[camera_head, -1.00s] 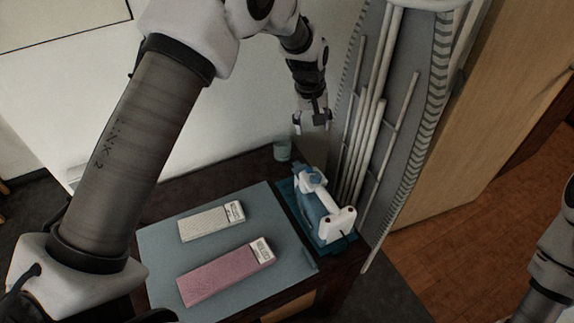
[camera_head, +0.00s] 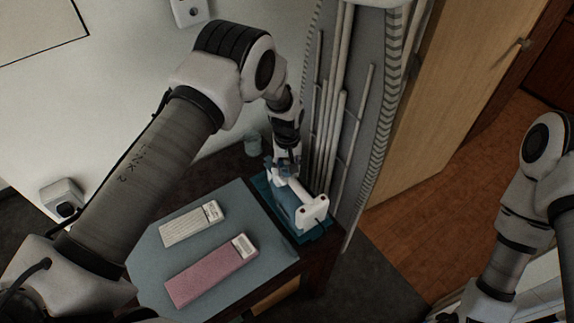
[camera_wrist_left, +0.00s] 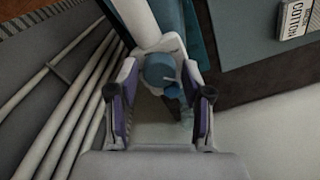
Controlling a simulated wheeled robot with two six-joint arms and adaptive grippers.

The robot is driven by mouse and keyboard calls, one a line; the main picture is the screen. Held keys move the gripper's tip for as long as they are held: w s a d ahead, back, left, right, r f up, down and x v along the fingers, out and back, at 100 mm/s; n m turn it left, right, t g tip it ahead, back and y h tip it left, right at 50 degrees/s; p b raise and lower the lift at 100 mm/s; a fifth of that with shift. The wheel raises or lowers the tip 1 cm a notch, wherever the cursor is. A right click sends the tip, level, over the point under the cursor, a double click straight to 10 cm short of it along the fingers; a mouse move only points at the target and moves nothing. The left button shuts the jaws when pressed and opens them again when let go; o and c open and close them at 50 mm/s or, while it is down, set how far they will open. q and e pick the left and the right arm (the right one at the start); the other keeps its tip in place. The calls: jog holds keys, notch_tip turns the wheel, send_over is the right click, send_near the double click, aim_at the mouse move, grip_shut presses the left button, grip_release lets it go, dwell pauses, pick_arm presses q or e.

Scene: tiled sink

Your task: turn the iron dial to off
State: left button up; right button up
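The iron (camera_head: 293,202), blue and white, stands on a teal rest (camera_head: 265,188) at the right end of the dark table. In the left wrist view its blue dial (camera_wrist_left: 160,69) has a light pointer mark and sits between my left gripper's fingers. My left gripper (camera_wrist_left: 158,108) is open, with a finger on either side of the dial; I cannot tell whether either touches it. In the head view the left gripper (camera_head: 283,170) is at the iron's far end and hides the dial. My right arm is at the right edge, and its gripper is out of frame.
A blue-grey mat (camera_head: 235,270) holds a white box (camera_head: 191,224) and a pink box (camera_head: 211,271). A small cup (camera_head: 252,144) stands behind the iron. A wooden door (camera_head: 450,100) is further right.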

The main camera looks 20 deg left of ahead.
pick_arm(q)
grip_shut()
jog(key=n+b, duration=0.2)
jog(key=shift+f+n+b, duration=0.2)
jog(key=shift+n+b, duration=0.1)
jog(key=shift+b, duration=0.05)
jog(key=shift+n+b, duration=0.7)
jog(key=shift+n, duration=0.1)
jog(key=n+b, duration=0.2)
jog(key=n, duration=0.2)
jog(key=shift+r+n+b, duration=0.1)
jog(key=shift+n+b, duration=0.2)
jog(key=shift+r+n+b, duration=0.1)
jog(key=shift+n+b, duration=0.8)
jog(key=shift+n, duration=1.7)
